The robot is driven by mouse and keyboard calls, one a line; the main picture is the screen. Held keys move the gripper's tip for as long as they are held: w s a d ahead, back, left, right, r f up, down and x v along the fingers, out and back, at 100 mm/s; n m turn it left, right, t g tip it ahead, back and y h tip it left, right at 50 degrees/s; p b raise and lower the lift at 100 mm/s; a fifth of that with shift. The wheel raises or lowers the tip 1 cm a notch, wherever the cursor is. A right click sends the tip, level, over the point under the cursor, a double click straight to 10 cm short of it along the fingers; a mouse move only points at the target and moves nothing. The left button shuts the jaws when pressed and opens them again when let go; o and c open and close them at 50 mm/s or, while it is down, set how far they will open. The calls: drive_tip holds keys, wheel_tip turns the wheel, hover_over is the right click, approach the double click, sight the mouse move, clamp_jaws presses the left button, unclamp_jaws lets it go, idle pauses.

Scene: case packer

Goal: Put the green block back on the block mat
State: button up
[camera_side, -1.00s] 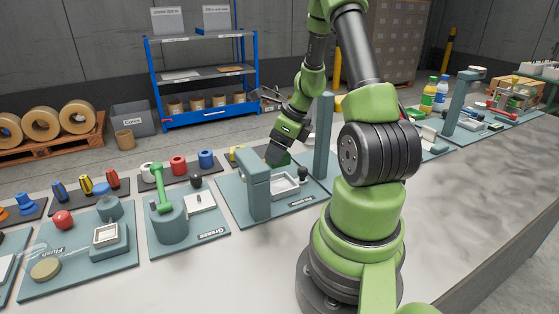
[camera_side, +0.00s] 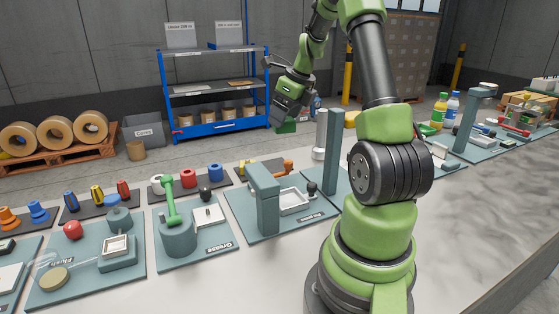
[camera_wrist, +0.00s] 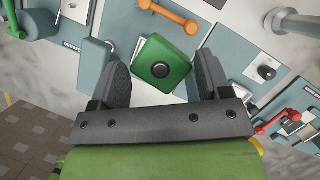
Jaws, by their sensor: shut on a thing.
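My gripper (camera_wrist: 162,78) is shut on the green block (camera_wrist: 162,62), which sits between the two fingers and shows a round dark spot on its face. In the side view the gripper (camera_side: 288,112) is high above the bench, and the green block (camera_side: 287,127) shows under its fingers. The block touches nothing below it. A dark mat (camera_side: 236,172) with a yellow piece lies at the back of the bench, below the gripper. I cannot tell for sure that it is the block mat.
An orange handle-like piece (camera_side: 288,165) lies by that mat; it also shows in the wrist view (camera_wrist: 170,15). A teal press station (camera_side: 265,195) and a tall teal post (camera_side: 333,150) stand nearby. Dark mats with coloured pieces lie to the left.

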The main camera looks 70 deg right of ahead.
drive_tip(key=w+d+f+m+g+h, duration=0.1)
drive_tip(key=w+d+f+m, duration=0.25)
drive_tip(key=d, duration=0.25)
drive_tip(key=w+d+f+m+h, duration=0.1)
drive_tip(key=w+d+f+m, duration=0.25)
drive_tip(key=d, duration=0.35)
drive_tip(key=shift+h, duration=0.3)
wheel_tip(320, 180, down, 11)
drive_tip(key=shift+s+r, duration=0.15)
drive_tip(key=shift+r, duration=0.05)
drive_tip(key=shift+f, duration=0.1)
drive_tip(key=o, duration=1)
